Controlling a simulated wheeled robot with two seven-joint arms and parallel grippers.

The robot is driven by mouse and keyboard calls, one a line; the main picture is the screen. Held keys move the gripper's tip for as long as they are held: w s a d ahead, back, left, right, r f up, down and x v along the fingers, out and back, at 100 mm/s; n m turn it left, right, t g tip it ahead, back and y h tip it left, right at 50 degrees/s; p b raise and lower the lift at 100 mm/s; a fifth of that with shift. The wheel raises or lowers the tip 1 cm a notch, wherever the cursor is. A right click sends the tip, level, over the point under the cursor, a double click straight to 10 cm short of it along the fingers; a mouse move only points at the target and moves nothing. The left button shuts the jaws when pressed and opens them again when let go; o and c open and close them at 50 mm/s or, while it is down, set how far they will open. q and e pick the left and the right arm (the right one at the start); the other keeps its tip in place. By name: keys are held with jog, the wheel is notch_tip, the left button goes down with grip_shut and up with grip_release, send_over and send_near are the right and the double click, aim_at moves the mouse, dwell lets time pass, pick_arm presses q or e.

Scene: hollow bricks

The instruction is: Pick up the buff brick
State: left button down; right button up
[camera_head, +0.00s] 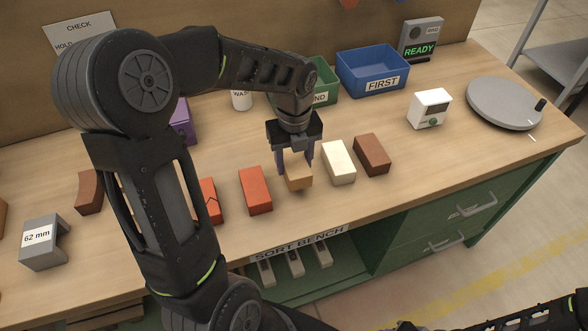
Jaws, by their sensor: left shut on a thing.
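The buff brick (298,178) is in the row of bricks near the front of the bench, between an orange-red brick and a cream brick. My left gripper (294,162) comes down from above and is shut on the buff brick, with one finger on each side. The fingers hide part of the brick's upper sides. I cannot tell whether its underside touches the bench. My right gripper is not in view.
The orange-red brick (255,190) stands close on the left, the cream brick (338,162) and brown brick (373,155) on the right. Behind are a blue FIRST bin (345,73) and a green bin (326,96). A grey turntable (500,100) stands far right. The bench front right is clear.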

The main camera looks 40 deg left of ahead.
aim_at(295, 159)
pick_arm(q)
notch_tip(295, 159, up, 6)
jog(key=shift+r, duration=0.1)
jog(key=shift+w+d, duration=0.1)
dwell(0.7)
